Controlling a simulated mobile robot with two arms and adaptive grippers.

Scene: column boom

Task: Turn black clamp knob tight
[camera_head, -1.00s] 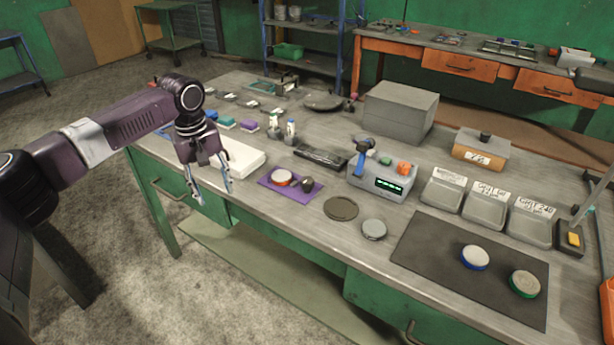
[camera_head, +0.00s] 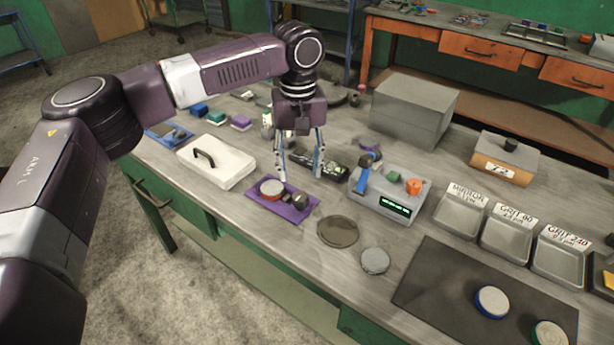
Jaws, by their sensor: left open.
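A small black knob (camera_head: 300,201) sits on a purple plate (camera_head: 264,207) at the front middle of the bench. It stands just right of a round red and white disc (camera_head: 271,188); whether it is the clamp knob or how tight it is cannot be told. My left gripper (camera_head: 300,174) points down with its two fingers apart and nothing between them. Its tips show just above the knob in the picture, near the plate's far edge; the height gap is unclear. My right gripper is not in view.
A grey device (camera_head: 385,201) with a blue lever and orange knob stands right of the plate. A white case (camera_head: 216,162) lies to the left. A dark disc (camera_head: 338,231) and grey disc (camera_head: 375,261) lie in front. Labelled trays (camera_head: 507,239) stand at right.

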